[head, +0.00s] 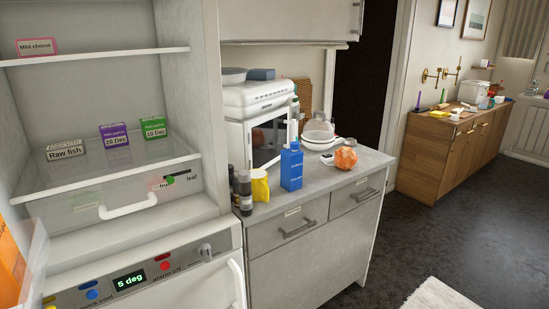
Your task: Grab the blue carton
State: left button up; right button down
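The blue carton (291,169) stands upright on the grey counter in the middle of the head view, near the front edge. No gripper shows in the head view, so I cannot see where either one is relative to the carton.
Left of the carton are a yellow packet (260,186) and dark bottles (244,190). Right is an orange item (346,158); behind, a white microwave-like appliance (258,97) and glass dome (318,130). An open fridge (105,215) fills the left. Dark floor (420,220) is clear at right.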

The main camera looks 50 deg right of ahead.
aim_at(292, 161)
jog(key=l, duration=2.2)
jog(key=k+z, duration=0.05)
